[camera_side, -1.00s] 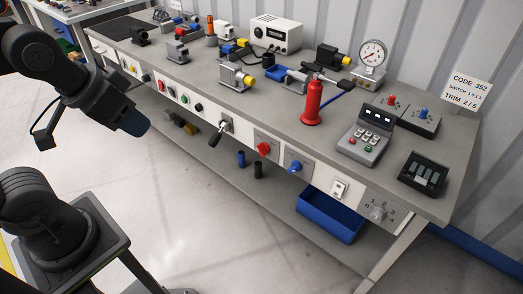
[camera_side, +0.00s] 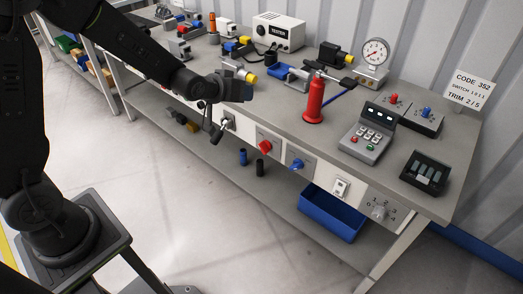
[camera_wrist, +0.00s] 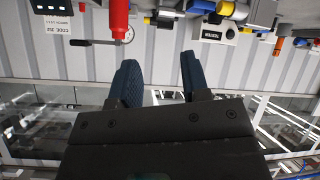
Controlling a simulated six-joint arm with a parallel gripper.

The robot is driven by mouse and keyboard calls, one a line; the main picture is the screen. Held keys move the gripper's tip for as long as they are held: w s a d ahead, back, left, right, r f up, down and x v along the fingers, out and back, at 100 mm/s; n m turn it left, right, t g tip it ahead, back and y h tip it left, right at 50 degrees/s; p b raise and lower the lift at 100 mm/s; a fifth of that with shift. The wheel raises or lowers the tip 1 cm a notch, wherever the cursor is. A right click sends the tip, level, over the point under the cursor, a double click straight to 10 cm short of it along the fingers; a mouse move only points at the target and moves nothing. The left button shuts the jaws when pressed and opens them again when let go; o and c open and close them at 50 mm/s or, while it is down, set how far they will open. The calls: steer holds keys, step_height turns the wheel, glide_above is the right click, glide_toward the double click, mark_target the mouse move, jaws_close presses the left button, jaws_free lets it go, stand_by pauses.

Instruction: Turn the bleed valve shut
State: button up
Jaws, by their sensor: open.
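No label in view names the bleed valve, so I cannot tell for sure which part it is. A blue turn knob (camera_side: 297,164) and a red knob (camera_side: 265,146) sit on the bench's front panel. On the bench top stands a red cylinder (camera_side: 315,102) with a dark lever at its top, near a round gauge (camera_side: 375,52); the cylinder also shows in the wrist view (camera_wrist: 119,20). My gripper (camera_side: 246,90) is above the bench's front edge, left of the red cylinder. In the wrist view my gripper (camera_wrist: 158,72) has its two blue fingers apart, with nothing between them.
A black-handled lever (camera_side: 219,129) sits on the front panel below my gripper. A yellow-ended fitting (camera_side: 249,77) and a blue vise (camera_side: 279,71) are close by on the bench. A keypad box (camera_side: 364,142) stands to the right. A blue bin (camera_side: 330,215) is below the bench top.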

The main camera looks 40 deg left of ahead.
steer(key=w+a+f+n+t, duration=0.15)
steer(key=w+f, duration=0.25)
steer(key=f, duration=0.6)
steer(key=n+t, duration=0.4)
steer(key=t, duration=0.1)
glide_toward(261, 150)
steer(key=shift+m+h, duration=0.25)
steer(key=shift+h, duration=0.05)
steer(key=w, duration=1)
steer(key=shift+c, duration=0.4)
jaws_close()
